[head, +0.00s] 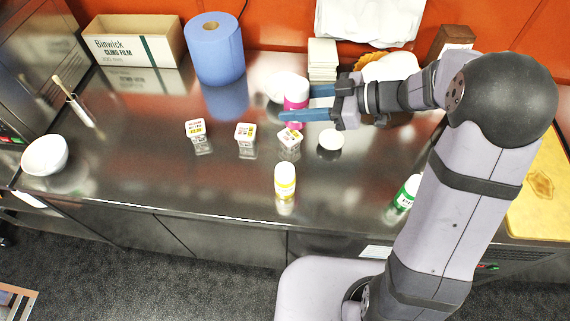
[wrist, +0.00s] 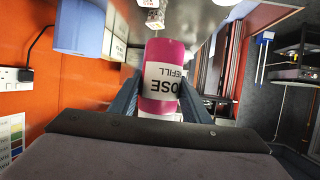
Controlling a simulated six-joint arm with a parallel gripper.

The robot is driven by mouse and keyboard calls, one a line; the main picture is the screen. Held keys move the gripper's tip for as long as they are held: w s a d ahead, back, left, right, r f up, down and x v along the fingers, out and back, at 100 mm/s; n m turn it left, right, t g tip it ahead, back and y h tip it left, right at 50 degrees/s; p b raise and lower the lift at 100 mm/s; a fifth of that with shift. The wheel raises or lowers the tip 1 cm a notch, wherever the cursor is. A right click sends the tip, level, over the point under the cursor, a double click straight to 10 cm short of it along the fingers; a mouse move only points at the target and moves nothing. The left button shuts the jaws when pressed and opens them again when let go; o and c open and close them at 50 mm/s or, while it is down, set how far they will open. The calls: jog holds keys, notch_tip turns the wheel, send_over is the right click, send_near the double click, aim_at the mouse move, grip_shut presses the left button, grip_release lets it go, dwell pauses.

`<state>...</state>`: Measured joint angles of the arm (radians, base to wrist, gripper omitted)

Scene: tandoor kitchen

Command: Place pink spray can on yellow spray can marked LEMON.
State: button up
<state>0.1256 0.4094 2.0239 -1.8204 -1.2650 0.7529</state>
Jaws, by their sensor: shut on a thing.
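The pink spray can (head: 296,97) has a white top and is between the blue fingers of my gripper (head: 318,103), which is shut on it. In the wrist view the pink can (wrist: 167,60) shows a white label reading "OSE REFILL", upside down in the picture, with a finger on each side. Whether its base touches the counter I cannot tell. The yellow spray can (head: 285,181) with a white cap stands upright near the counter's front edge, in front of my gripper and apart from it. Its lettering is too small to read.
A green can (head: 408,192) is at the right by my arm. A blue paper roll (head: 215,50) and a cling film box (head: 136,43) stand at the back.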

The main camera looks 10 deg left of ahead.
jog(key=s+a+r+n+g, duration=0.1)
jog(key=s+a+n+g, duration=0.15)
jog(key=s, duration=0.55)
jog(key=p, duration=0.2)
send_over(285, 169)
jog(key=shift+f, duration=4.7)
jog(key=shift+f, duration=0.15)
jog(key=o, duration=1.2)
